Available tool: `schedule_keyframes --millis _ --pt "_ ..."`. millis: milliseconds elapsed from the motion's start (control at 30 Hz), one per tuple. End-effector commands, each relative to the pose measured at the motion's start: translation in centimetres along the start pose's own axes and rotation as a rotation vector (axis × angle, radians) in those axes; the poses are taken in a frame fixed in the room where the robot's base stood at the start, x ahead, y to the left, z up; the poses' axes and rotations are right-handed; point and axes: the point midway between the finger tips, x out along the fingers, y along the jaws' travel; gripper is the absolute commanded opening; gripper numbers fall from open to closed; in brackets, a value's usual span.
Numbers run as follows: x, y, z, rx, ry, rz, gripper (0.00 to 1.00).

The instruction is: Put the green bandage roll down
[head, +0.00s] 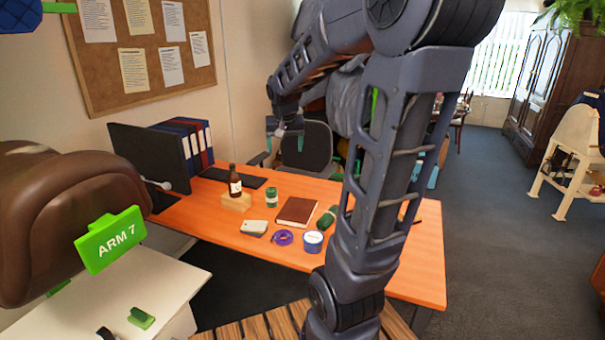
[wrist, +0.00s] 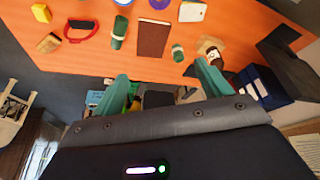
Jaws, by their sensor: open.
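A short green roll with a pale band, which looks like the green bandage roll (head: 271,197), stands on the orange desk (head: 200,222) between the bottle and the brown book. It also shows in the wrist view (wrist: 178,53). A larger dark green cylinder (head: 327,217) lies right of the book; I cannot tell for certain which of the two is the bandage. My gripper (head: 284,128) is raised beyond the desk's back side, near the office chair. Its teal fingers are spread apart with nothing between them, and both green things are clear of them in the wrist view (wrist: 163,75).
A brown bottle (head: 235,182) stands by a wooden block (head: 236,202). A brown book (head: 297,212), white phone-like object (head: 253,228), purple ring (head: 283,237) and blue-white tin (head: 312,242) lie nearby. A monitor (head: 148,165) and binders (head: 190,143) stand at left. The desk's front-left is bare.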

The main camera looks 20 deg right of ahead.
Motion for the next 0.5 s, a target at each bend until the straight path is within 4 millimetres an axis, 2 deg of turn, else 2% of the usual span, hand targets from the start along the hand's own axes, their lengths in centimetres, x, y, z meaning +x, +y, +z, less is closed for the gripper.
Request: schedule_keyframes --millis 33,200,500 --pt "-1.2 0.3 1.4 -0.014 0.006 -0.009 0.77" --pt "-4.0 1.2 6.1 -0.072 0.008 -0.034 0.77" --pt "-7.1 2.4 14.5 -0.18 0.019 -0.081 0.77"
